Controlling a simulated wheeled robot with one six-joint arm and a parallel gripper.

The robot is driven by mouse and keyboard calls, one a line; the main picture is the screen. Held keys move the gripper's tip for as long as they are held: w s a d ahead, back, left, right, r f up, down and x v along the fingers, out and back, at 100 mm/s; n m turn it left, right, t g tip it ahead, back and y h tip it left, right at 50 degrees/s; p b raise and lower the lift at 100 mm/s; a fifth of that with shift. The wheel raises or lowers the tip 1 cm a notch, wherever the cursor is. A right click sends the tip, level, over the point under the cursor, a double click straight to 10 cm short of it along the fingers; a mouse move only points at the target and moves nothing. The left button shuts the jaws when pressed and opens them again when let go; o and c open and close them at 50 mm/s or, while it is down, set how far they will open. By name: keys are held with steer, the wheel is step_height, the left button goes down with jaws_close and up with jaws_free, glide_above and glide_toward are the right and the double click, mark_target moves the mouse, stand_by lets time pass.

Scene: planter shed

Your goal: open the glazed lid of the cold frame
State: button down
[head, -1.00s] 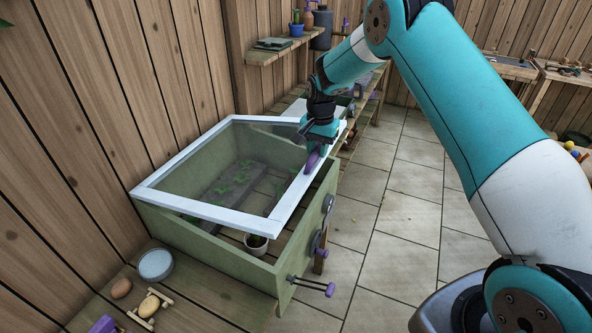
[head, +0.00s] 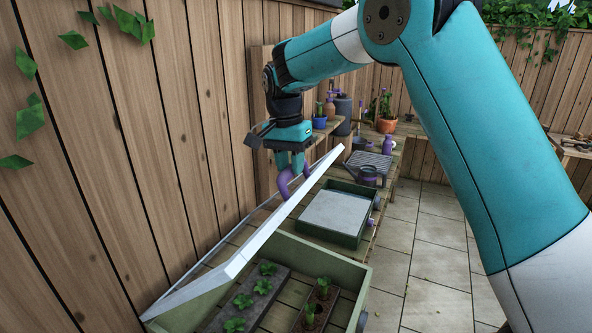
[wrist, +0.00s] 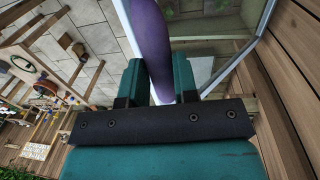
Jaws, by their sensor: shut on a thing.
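The cold frame is a green box (head: 345,276) on the wooden bench in the head view. Its white-framed glazed lid (head: 255,243) is tilted up steeply, its raised edge toward the upper right and its low edge near the wall at the left. A purple handle (head: 287,184) sits on the lid's raised frame. My gripper (head: 290,168) is shut on this handle. In the wrist view the handle (wrist: 152,45) runs between the two fingers, with the white lid frame and glass (wrist: 212,50) beyond it. Seedlings (head: 262,286) show inside the open box.
A second green box (head: 348,236) with a grey-white top stands behind the cold frame. The plank wall (head: 130,130) is close on the left. Tiled floor (head: 437,250) lies free at right.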

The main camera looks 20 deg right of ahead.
steer(key=shift+w+a, duration=0.5)
steer(key=shift+a, duration=0.1)
steer(key=c, duration=1.2)
jaws_free()
steer(key=shift+c, duration=0.2)
steer(key=o, duration=0.4)
steer(key=shift+w+a+f, duration=0.15)
steer(key=shift+w+f, duration=0.05)
steer(key=shift+w, duration=0.1)
steer(key=shift+c, duration=0.2)
steer(key=shift+s+r, duration=0.1)
steer(key=shift+r, duration=0.05)
steer(key=shift+r, duration=0.1)
